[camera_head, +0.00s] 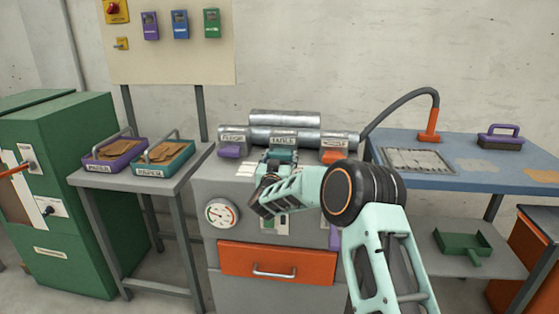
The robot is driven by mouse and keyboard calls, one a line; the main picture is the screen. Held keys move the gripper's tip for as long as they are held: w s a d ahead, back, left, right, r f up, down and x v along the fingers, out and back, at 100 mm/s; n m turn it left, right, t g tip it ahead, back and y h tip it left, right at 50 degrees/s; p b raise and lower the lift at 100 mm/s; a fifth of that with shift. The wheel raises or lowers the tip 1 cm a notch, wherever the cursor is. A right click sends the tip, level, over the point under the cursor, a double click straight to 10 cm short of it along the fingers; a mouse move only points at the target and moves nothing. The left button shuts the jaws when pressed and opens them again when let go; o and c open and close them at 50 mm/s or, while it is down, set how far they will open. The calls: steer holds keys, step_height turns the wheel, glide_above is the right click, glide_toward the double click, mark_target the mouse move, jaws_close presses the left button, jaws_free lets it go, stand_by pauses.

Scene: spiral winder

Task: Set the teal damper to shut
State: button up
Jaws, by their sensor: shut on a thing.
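The teal damper (283,155) sits in the middle of a row of three under a metal pipe on the grey machine, below a label that seems to read TABLE. My gripper (279,165) reaches in from the right and is shut on the teal damper. My gripper and wrist cover its lower part, so its exact setting cannot be told. A purple damper (230,152) is to its left and an orange damper (333,156) to its right.
The grey machine has a dial (222,213) and an orange drawer (277,263). A small table with a purple tray (108,165) and a teal tray (160,169) stands left. A blue workbench (465,165) with a hose (400,98) stands right.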

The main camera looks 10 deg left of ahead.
steer(key=shift+w+r, duration=0.15)
steer(key=shift+r, duration=0.05)
steer(key=o, duration=1.7)
steer(key=shift+f, duration=0.1)
steer(key=s, duration=1.2)
steer(key=shift+a, duration=0.2)
